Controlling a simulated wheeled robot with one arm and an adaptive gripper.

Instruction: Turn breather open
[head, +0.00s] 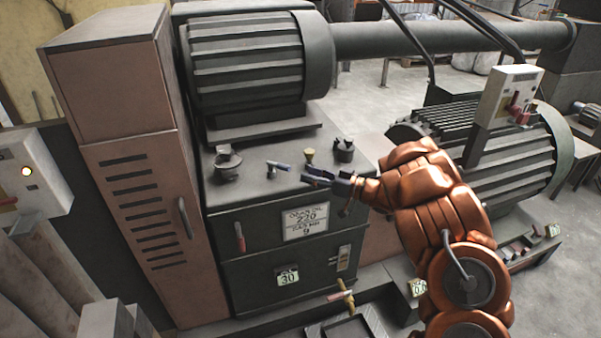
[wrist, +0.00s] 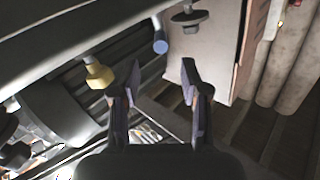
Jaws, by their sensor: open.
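Small fittings stand on top of the dark gearbox housing (head: 250,195); none is labelled as the breather. A short lever with a blue end (head: 282,166) lies just left of my gripper (head: 307,176). A brass-yellow fitting (head: 309,156) stands just behind the gripper. In the wrist view the open, empty fingers (wrist: 160,75) point toward the blue end (wrist: 160,46), which is ahead between the tips and apart from them. The brass fitting (wrist: 98,74) is left of the fingers there. The lever's pivot is unclear.
A grey cap (head: 227,161) and a dark lugged cap (head: 344,150) flank the fittings. A finned motor (head: 245,65) rises behind them. A brown louvred cabinet (head: 145,200) stands at left. A white plate (head: 306,222) is on the housing's front.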

